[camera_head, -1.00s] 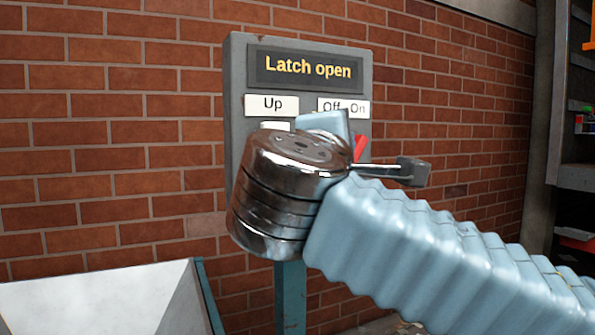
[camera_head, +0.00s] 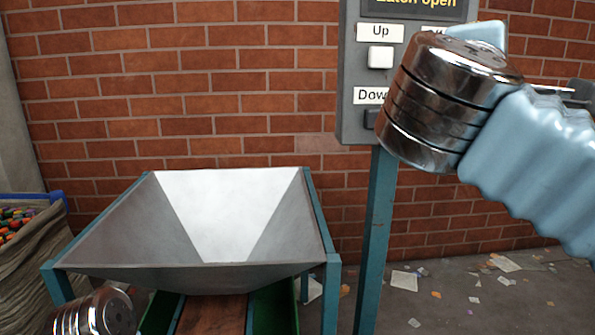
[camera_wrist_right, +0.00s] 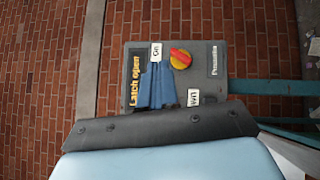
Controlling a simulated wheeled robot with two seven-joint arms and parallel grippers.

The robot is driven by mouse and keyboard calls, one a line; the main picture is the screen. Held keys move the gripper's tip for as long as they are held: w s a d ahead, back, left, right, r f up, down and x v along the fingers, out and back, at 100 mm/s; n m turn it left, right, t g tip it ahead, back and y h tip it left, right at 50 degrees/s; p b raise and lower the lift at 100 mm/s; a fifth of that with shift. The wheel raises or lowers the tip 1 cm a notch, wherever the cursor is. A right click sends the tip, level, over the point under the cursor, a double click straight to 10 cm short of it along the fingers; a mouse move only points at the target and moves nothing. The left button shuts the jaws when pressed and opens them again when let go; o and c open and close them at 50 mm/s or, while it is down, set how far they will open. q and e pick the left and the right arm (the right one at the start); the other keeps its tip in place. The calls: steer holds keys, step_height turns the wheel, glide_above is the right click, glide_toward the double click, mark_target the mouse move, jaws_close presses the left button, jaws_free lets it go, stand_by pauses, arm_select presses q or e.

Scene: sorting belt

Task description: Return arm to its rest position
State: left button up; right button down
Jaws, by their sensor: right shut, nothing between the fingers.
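My right arm reaches in from the right in the head view, its shiny metal wrist joint in front of the control panel (camera_head: 352,75). The right gripper's fingers are hidden there. In the right wrist view the blue fingers of my right gripper (camera_wrist_right: 155,88) are together and empty, in front of the panel (camera_wrist_right: 215,75). The panel's display (camera_wrist_right: 135,80) reads "Latch open", and a red switch on a yellow base (camera_wrist_right: 180,58) shows beside the fingers. A white button (camera_head: 380,57) sits under the "Up" label. A metal joint of my left arm shows at bottom left; its gripper is out of frame.
A grey metal hopper (camera_head: 165,230) on a teal frame stands left of the panel's teal post (camera_head: 375,240), above a brown belt (camera_head: 212,315). A sack of colourful pieces (camera_head: 25,255) stands at far left. Paper scraps litter the floor (camera_head: 470,290). A brick wall stands behind.

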steer(key=w+a+f+n+g+y, duration=0.1)
steer(key=w+a+f+n+y, duration=0.25)
steer(key=w+f, duration=0.5)
steer(key=w+a+f+n+g+y, duration=0.1)
steer(key=w+a+f+n+y, duration=0.25)
steer(key=f, duration=0.85)
steer(key=w+a+f+m+g+y, duration=0.1)
steer(key=w+a+f+g+y, duration=0.15)
steer(key=f, duration=1.05)
steer(key=w+a+f+m+g+y, duration=0.1)
steer(key=w+f+g, duration=0.15)
steer(key=f, duration=1.15)
steer(key=s+a+f+m+g+y, duration=0.1)
steer(key=s+f+m+g+y, duration=0.15)
steer(key=s+f, duration=0.65)
steer(key=s+f+m+g+y, duration=0.2)
steer(key=s+f+m+g, duration=0.15)
steer(key=f, duration=1.25)
steer(key=s+d+f+m+g+y, duration=0.2)
steer(key=s+d+f+m, duration=0.1)
steer(key=s+f+m, duration=1.25)
steer(key=shift+w+a+r+n+t, duration=0.3)
steer(key=shift+a+r+n, duration=0.3)
steer(key=shift+r+n, duration=0.3)
steer(key=shift+w+a+r+n+t, duration=0.2)
steer(key=shift+w+a+r+n, duration=0.2)
steer(key=shift+a+r+n, duration=0.35)
